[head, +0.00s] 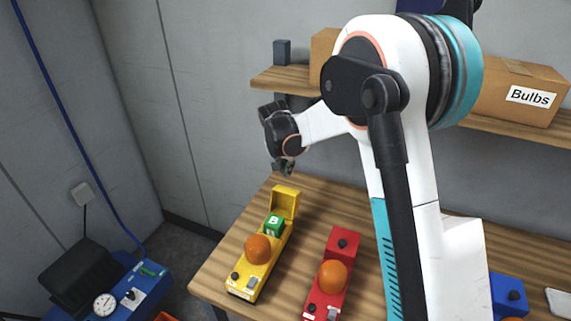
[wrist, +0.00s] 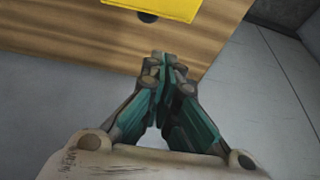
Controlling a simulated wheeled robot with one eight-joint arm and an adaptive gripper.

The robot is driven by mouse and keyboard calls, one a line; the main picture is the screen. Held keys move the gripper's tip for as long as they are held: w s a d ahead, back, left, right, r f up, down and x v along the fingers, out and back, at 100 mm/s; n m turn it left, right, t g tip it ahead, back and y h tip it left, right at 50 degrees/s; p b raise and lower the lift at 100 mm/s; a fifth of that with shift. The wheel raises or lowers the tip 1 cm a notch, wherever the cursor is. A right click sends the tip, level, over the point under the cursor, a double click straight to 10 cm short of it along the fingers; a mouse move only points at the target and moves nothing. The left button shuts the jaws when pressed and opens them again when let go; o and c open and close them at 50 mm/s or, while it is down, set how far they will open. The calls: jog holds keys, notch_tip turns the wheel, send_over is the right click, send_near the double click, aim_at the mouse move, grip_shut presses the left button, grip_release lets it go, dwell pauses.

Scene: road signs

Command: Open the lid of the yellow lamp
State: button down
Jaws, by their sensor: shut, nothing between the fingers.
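The yellow lamp (head: 241,280) stands on the wooden table, with an orange dome (head: 258,249) on it. Its yellow lid (head: 285,201) stands raised at the far end. A green block marked B (head: 274,222) shows in the uncovered compartment. My gripper (head: 286,170) is above and just behind the raised lid, apart from it. In the wrist view my gripper (wrist: 160,60) is shut and empty, fingertips together. Part of the yellow lid (wrist: 165,6) shows at the top edge there, with a black knob (wrist: 148,17) beside its lower edge.
A red lamp (head: 342,248) with its lid down stands to the right, partly beside my arm. A blue object (head: 508,296) is further right. A shelf (head: 283,78) with boxes (head: 515,92) is behind. A blue device (head: 120,297) stands at lower left, off the table (head: 222,270).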

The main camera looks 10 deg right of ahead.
jog(key=shift+s+a+f+b, duration=0.25)
jog(key=shift+s+a+f, duration=0.15)
jog(key=shift+s, duration=0.2)
jog(key=shift+s+a+f+b, duration=0.25)
jog(key=shift+s+a+f, duration=0.15)
jog(key=shift+s, duration=0.15)
jog(key=shift+a+r, duration=0.1)
